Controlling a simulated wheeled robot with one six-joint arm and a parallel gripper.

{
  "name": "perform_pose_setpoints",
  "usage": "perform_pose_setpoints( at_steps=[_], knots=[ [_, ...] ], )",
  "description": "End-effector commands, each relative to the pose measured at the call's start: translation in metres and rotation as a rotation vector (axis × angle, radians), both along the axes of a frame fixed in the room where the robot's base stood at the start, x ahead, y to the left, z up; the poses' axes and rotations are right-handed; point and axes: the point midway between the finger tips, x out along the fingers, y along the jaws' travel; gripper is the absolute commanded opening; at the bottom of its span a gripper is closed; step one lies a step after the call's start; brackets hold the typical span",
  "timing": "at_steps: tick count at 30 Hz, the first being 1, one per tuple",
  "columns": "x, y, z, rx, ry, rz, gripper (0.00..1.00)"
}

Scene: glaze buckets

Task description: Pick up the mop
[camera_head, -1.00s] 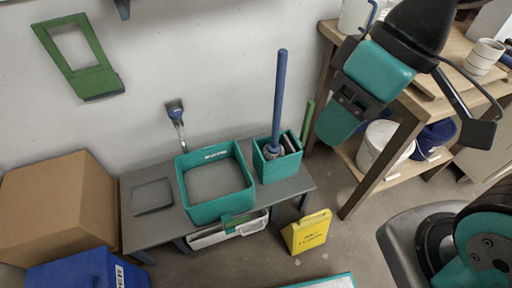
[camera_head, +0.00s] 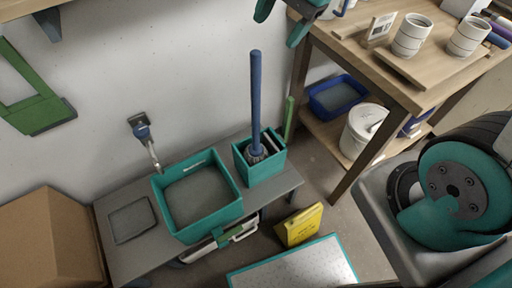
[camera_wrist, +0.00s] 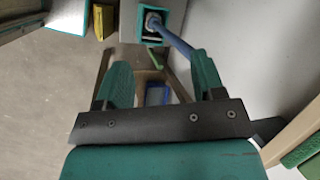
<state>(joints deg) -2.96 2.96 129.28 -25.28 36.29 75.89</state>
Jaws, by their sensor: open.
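The mop (camera_head: 256,105) has a long blue handle and stands nearly upright in a teal bucket (camera_head: 263,168) on a low grey bench. Its grey head is partly hidden inside the bucket. My gripper (camera_head: 281,22) is at the top edge of the head view, just right of and apart from the handle's top. In the wrist view my gripper (camera_wrist: 160,78) is open and empty, with two teal fingers. The mop handle (camera_wrist: 178,40) there slants from the bucket (camera_wrist: 151,25) towards the right finger, and its upper end seems hidden behind that finger.
A yellow sign (camera_head: 299,225) stands on the floor. A wooden workbench (camera_head: 405,92) with cups is at the right. A cardboard box (camera_head: 50,242) is at the left.

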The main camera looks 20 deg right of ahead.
Motion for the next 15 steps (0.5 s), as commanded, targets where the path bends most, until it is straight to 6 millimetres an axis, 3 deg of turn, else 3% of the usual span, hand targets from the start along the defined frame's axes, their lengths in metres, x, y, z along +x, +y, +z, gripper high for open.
perform_pose_setpoints(
  at_steps=[1,6,10,15],
  knots=[
    [0.017,-0.009,-0.003,0.017,0.044,-0.151,0.62],
    [0.063,-0.038,-0.015,0.087,0.186,-0.653,0.62],
    [0.085,-0.055,-0.024,0.133,0.261,-0.921,0.62],
    [0.099,-0.067,-0.031,0.168,0.311,-1.095,0.62]
  ],
)
